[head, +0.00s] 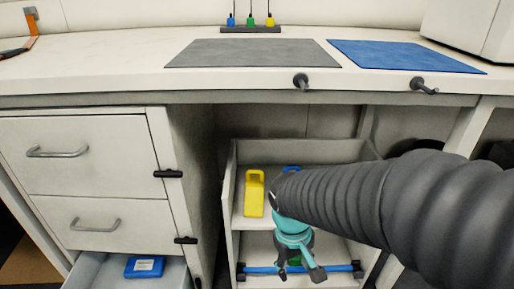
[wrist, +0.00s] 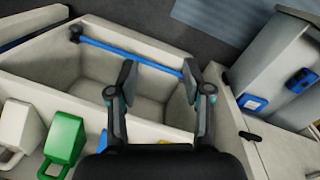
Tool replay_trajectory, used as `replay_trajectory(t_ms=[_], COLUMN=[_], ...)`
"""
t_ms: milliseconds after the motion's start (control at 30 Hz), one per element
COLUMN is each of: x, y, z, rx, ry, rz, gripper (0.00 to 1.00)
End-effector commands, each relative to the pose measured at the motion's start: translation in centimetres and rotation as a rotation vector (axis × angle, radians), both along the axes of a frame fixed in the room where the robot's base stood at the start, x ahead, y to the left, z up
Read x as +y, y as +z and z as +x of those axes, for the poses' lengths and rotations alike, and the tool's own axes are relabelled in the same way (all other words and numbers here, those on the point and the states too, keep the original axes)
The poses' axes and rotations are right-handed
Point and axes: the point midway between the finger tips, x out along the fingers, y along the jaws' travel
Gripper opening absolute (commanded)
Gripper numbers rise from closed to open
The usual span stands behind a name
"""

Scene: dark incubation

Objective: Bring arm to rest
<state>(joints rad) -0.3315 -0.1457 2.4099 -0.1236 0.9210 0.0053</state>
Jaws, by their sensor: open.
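My gripper (head: 284,268) hangs at the end of my dark ribbed arm, over the front of a pale pull-out unit (head: 233,190) under the counter. In the wrist view my gripper (wrist: 159,76) has its two fingers spread wide with nothing between them. Below it is the empty front compartment of the unit, with a blue bar (wrist: 128,55) along its edge. My arm hides part of the unit in the head view.
A yellow holder (head: 254,194) stands in the unit; green (wrist: 64,138) and white (wrist: 22,130) ones show in the wrist view. An open drawer (head: 100,274) at left holds a blue box (head: 145,266). Grey (head: 250,53) and blue (head: 400,55) mats lie on the counter.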

Motion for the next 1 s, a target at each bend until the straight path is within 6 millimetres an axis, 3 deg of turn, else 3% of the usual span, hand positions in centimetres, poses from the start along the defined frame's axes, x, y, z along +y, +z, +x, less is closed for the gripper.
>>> replay_trajectory(t_ms=[33, 100, 600, 767, 1000], x=[-0.5, -1.0, -6.0, -7.1, -7.4], y=[1.9, 3.6, 15.4, 17.4, 17.4], z=[-0.3, -0.7, -4.2, -4.8, -4.7], rx=[-0.041, -0.089, -0.448, -0.512, -0.512], ry=[-0.035, -0.077, -0.316, -0.357, -0.371], rz=[0.031, 0.069, 0.203, 0.204, 0.200], gripper=[0.50, 0.50, 0.50, 0.50, 0.50])
